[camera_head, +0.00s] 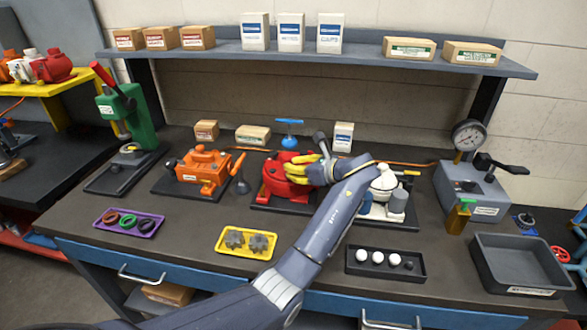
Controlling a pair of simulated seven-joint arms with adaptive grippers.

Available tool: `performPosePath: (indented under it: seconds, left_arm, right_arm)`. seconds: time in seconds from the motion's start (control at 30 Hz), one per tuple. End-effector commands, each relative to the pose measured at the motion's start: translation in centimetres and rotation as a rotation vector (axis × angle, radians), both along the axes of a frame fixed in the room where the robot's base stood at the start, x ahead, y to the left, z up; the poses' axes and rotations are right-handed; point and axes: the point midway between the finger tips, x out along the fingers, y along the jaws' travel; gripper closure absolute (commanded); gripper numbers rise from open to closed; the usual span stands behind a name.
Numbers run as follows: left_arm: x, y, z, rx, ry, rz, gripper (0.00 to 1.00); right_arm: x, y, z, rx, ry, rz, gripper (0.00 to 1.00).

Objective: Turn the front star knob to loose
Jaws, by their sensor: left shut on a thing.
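A red pump-like unit (275,180) stands on a dark base plate in the middle of the bench. My left gripper (291,169) reaches over from the front right, its yellow fingers shut on a part at the red unit's right side. The fingers and hand hide most of that part, so I cannot make out a star knob's shape or its setting there. Two grey star-shaped pieces (247,241) lie in a yellow tray (223,250) at the bench front. My right gripper is not in view.
An orange unit (203,172) stands left of the red one, and a white unit (384,184) close on the right, partly behind my arm. A blue T-handle (289,133) rises behind. A black tray (350,266) of balls and an empty grey bin (490,277) are front right.

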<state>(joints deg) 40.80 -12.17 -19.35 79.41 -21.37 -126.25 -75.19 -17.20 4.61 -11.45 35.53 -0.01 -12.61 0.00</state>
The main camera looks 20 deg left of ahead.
Motion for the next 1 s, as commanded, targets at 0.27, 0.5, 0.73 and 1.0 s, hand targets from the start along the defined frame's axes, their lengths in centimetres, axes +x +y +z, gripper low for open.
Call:
performPosePath:
  seconds: [0.27,0.5,0.73,1.0]
  left_arm:
    - [0.1,0.23,-0.19,-0.001,0.003,0.063,1.0]
    - [0.07,0.32,-0.21,0.0,0.002,0.073,1.0]
    - [0.06,0.35,-0.23,0.0,0.003,0.072,1.0]
    - [0.06,0.18,-0.13,0.0,0.001,0.071,0.53]
  right_arm:
    - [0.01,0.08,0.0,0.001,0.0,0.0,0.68]
    - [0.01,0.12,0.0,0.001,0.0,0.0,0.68]
    - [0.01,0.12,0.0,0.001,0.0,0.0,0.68]
    - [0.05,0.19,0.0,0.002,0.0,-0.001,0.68]
